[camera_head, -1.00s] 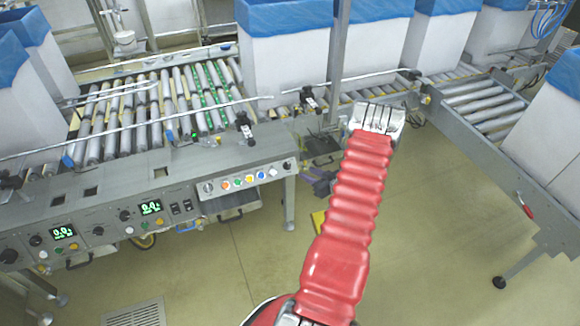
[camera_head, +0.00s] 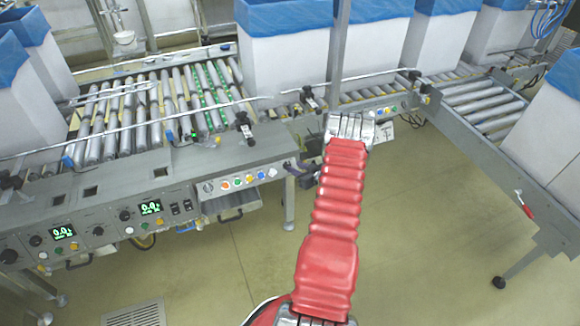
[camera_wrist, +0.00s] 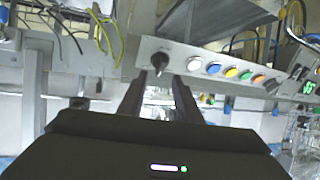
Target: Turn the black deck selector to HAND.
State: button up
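A black selector knob (camera_wrist: 160,61) sits at the left end of a button panel in the wrist view. Its pointer tilts slightly, and no label is legible. My gripper (camera_wrist: 158,82) is open, with its two dark fingers apart and the knob just beyond and between their tips. Nothing is held, and contact with the knob cannot be made out. In the head view, my gripper (camera_head: 298,168) is at the right end of the control panel (camera_head: 245,174), partly behind my red arm. The knob is hard to make out there.
White, blue, yellow, green and orange buttons (camera_wrist: 231,72) line the panel beside the knob. Another dark selector (camera_wrist: 271,86) is at the row's far end. Loose cables (camera_wrist: 105,35) hang at left. Roller conveyors (camera_head: 150,110) stand behind; open floor (camera_head: 430,250) lies right.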

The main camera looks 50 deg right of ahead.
aim_at(288, 164)
jog(key=shift+x, duration=2.45)
jog(key=shift+c, duration=0.3)
jog(key=c, duration=0.6)
jog(key=shift+a, duration=0.25)
jog(key=shift+c, duration=0.2)
jog(key=shift+d, duration=0.1)
